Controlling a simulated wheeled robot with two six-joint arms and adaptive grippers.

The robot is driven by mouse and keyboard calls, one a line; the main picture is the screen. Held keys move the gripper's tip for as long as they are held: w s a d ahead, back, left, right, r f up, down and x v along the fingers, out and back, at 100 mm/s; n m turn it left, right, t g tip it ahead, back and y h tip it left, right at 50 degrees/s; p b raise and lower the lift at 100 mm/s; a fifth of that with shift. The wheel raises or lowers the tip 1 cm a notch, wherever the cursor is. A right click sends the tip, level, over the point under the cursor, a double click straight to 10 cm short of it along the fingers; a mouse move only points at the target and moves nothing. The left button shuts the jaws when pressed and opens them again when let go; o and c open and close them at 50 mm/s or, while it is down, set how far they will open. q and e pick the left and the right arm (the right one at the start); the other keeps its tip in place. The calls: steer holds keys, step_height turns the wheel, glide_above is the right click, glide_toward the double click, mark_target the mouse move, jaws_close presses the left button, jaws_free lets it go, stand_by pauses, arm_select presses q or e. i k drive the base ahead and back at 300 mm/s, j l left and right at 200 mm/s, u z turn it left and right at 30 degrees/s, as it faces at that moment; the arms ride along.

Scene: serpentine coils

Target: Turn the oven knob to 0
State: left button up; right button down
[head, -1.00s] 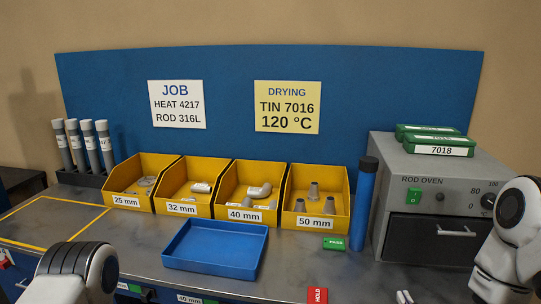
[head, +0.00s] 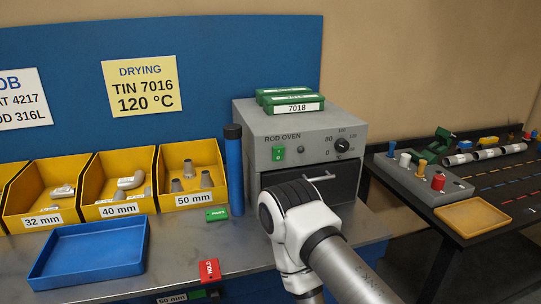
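The oven knob (head: 342,145) is a small black dial at the right of the grey rod oven's front panel. The marks 0 and 80 show at its left and another number above it; its pointer is too small to read. The rod oven (head: 300,122) stands on the bench, its dark door and bar handle (head: 320,177) below the panel. Neither gripper's fingers show in this view.
Green rod boxes (head: 290,107) lie on the oven. A green switch (head: 278,154) sits at the panel's left. A blue tube (head: 234,172) stands beside the oven. A blue tray (head: 88,250) and yellow bins (head: 127,209) are left. A dark table (head: 480,195) stands right.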

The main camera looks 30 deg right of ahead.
mark_target(342, 144)
steer(key=z, duration=1.4)
steer(key=i+l, duration=0.1)
steer(key=l, duration=0.15)
